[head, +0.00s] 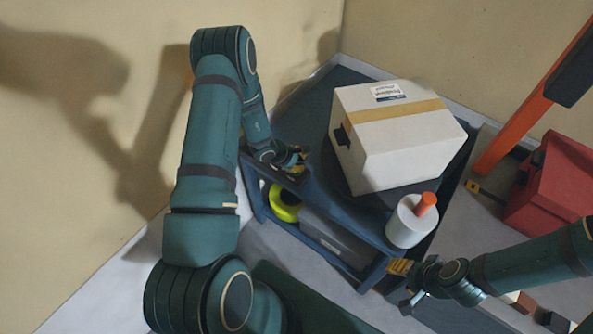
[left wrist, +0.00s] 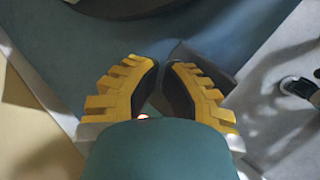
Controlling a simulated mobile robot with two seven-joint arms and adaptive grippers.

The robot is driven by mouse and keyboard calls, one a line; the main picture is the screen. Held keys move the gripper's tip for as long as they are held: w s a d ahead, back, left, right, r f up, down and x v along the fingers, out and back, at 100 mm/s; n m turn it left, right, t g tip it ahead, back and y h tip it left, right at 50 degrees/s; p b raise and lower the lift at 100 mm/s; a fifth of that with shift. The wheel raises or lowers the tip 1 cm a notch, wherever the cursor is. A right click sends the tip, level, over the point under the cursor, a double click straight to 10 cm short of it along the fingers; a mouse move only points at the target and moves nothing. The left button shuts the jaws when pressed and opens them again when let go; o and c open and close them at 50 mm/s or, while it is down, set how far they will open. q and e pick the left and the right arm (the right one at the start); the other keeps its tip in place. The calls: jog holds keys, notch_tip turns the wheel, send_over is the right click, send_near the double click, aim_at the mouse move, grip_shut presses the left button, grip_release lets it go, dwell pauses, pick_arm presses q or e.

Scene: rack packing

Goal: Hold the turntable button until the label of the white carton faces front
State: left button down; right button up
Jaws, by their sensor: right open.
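The white carton (head: 395,150) sits on the dark round turntable (head: 352,194) on top of a blue rack. Its blue-and-white label (head: 387,92) shows near the far edge of the upper face, and a tan tape band crosses that face. A dark handle hole is on the left side face. My left gripper (head: 300,158) is at the rack's left end, apart from the carton; its yellow fingers (left wrist: 163,68) nearly meet at the tips. A small red-white spot (left wrist: 142,116) shows by them; I cannot tell whether it is the button. My right gripper (head: 399,284) is open and empty near the rack's front right corner.
A white cylinder with an orange top (head: 412,222) stands at the rack's front right corner. A yellow-green roll (head: 284,203) and a grey bin (head: 335,235) are on the lower shelf. A red case (head: 553,185) and an orange post (head: 520,125) are at right.

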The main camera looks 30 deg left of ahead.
pick_arm(q)
jog(key=shift+f+b, duration=0.45)
jog(key=shift+b, duration=0.2)
dwell(0.7)
jog(key=shift+r, duration=0.2)
dwell(1.4)
jog(key=shift+r+p, duration=0.3)
jog(key=shift+r, duration=0.4)
jog(key=shift+r+p, duration=1.1)
jog(key=shift+r, duration=1.45)
jog(key=shift+f, duration=0.1)
